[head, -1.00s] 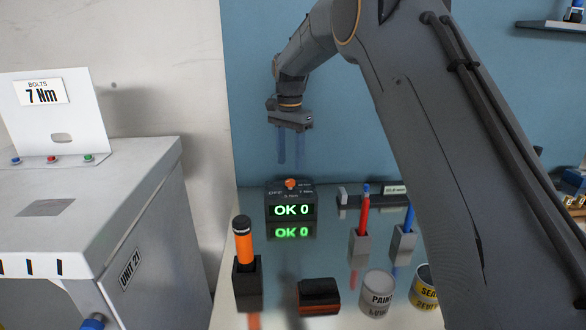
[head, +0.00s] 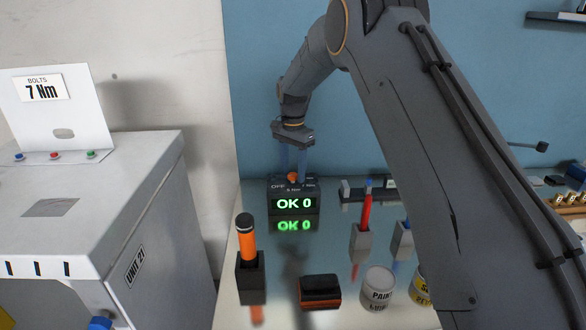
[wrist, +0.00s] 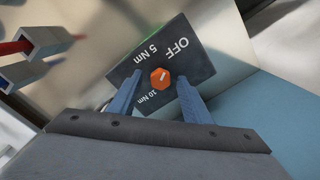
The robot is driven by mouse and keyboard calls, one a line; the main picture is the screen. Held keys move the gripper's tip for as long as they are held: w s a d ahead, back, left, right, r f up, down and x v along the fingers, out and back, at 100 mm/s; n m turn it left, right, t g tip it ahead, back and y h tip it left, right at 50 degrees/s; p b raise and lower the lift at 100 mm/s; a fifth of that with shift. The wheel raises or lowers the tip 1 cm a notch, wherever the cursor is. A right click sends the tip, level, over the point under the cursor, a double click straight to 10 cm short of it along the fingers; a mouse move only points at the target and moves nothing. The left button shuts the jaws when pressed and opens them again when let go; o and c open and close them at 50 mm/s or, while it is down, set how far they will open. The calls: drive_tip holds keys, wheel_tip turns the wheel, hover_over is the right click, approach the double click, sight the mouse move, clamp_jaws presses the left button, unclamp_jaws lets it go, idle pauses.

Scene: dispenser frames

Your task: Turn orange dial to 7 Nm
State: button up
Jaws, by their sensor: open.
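The orange dial (head: 293,177) sits on top of the dark dispenser box (head: 294,205), whose green display reads OK 0. In the wrist view the dial (wrist: 160,78) has a light mark that seems to point towards OFF. The labels OFF, 5 Nm and 10 Nm show around it; any other label is hidden or unreadable. My gripper (head: 292,172) points down over the box, open. In the wrist view its two blue fingers (wrist: 160,82) stand either side of the dial, with a gap on each side. Contact with the box cannot be told.
A card (head: 42,88) on the white cabinet at left reads BOLTS 7 Nm.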

drive_tip(key=c, duration=1)
drive_tip(key=shift+c, duration=0.2)
drive_tip(key=shift+n, duration=0.3)
drive_tip(key=n+b, duration=0.2)
drive_tip(key=n, duration=0.2)
drive_tip(key=n+b, duration=0.2)
drive_tip(key=n, duration=0.4)
drive_tip(key=n+b, duration=0.1)
drive_tip(key=n, duration=0.6)
drive_tip(key=n+b, duration=0.1)
drive_tip(key=n, duration=0.5)
drive_tip(key=shift+w+a+r, duration=0.1)
